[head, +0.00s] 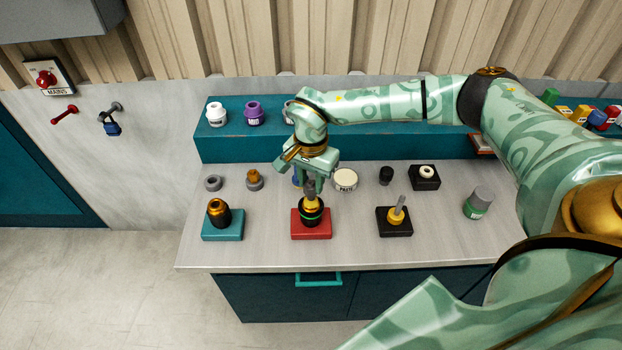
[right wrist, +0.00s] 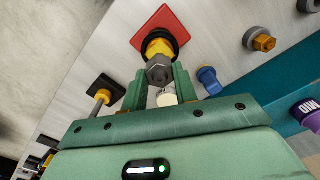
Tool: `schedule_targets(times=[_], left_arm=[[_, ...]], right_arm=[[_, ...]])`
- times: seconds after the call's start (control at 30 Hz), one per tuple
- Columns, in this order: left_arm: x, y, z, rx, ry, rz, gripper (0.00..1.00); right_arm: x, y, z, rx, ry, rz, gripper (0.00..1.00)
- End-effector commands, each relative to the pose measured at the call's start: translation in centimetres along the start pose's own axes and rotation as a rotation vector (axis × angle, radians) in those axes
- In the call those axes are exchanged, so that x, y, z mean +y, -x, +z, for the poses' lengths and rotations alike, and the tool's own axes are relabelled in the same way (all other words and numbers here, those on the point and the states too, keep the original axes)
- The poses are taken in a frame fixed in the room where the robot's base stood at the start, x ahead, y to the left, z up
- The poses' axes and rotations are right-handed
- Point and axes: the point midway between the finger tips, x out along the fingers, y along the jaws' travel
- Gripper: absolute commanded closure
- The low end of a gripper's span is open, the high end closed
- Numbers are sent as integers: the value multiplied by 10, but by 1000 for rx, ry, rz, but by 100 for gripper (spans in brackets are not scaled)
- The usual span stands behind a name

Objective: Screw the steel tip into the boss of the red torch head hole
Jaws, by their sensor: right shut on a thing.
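The red torch head block (head: 322,231) stands on the grey bench, with a black body and a yellow boss (head: 311,205) on top. It also shows at the top of the right wrist view (right wrist: 174,22). My right gripper (head: 311,184) points down over it, shut on a grey steel tip (right wrist: 159,72) with hexagonal flats. The tip is in line with the yellow boss (right wrist: 159,49) and appears to meet it. How deep it sits in the boss is hidden. My left gripper is not in view.
A teal block (head: 222,233) with a copper-coloured head stands left, a black block (head: 394,228) with a yellow piece and steel rod right. Behind are a paste tin (head: 346,180), a copper-coloured fitting (head: 254,181) and a raised teal shelf (head: 240,148). The bench front is clear.

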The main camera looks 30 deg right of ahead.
Motion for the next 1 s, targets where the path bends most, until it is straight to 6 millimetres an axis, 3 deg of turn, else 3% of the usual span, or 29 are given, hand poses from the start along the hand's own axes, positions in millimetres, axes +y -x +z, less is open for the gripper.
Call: schedule_targets(times=[1.0], left_arm=[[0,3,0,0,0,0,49]], right_arm=[[0,-6,0,0,0,-1,97]])
